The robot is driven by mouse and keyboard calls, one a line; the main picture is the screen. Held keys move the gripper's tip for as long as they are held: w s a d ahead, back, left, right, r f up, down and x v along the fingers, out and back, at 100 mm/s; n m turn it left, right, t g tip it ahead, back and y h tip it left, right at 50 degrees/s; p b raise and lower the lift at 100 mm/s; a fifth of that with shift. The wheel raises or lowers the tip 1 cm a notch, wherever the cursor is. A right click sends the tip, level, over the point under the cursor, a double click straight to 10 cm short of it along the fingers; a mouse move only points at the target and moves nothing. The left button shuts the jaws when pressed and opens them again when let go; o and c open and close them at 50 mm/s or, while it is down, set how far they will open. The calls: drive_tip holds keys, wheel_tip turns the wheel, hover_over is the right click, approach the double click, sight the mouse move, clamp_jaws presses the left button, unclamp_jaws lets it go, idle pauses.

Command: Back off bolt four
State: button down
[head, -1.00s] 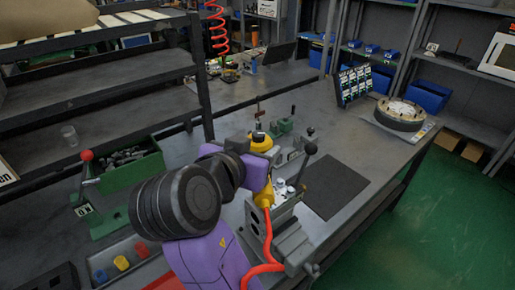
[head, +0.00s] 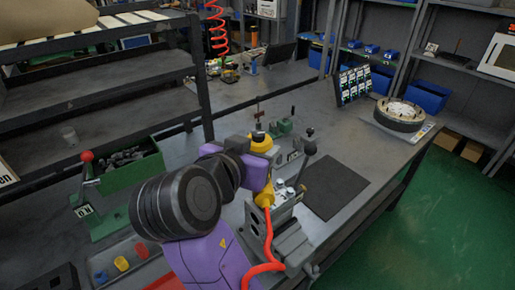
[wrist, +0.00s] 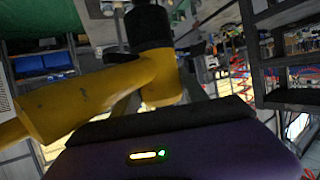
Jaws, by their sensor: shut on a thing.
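My gripper (head: 262,170) is over the bench vise and is shut on a yellow power tool (head: 262,144) with a red coiled air hose (head: 267,235). The tool's yellow body also fills the left and middle of the wrist view (wrist: 95,95), with a dark cap at its top. Below it stands a grey metal valve block (head: 254,222) in the vise (head: 294,246). Pale round parts (head: 290,187) show on top of the block, right of the tool. The tool's tip and bolt four cannot be made out; my arm and the tool cover much of the block.
A black-knobbed lever (head: 309,148) rises close to the right of the tool. A dark mat (head: 334,187) lies to the right on the bench. A green bin (head: 130,165) and a red-knobbed press (head: 87,190) stand at left. A round flange (head: 399,114) sits at the far right.

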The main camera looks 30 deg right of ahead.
sight(258, 135)
drive_tip(key=shift+f, duration=0.2)
drive_tip(key=shift+r+p, duration=2.95)
drive_tip(key=shift+r, duration=0.85)
drive_tip(key=shift+f, duration=0.1)
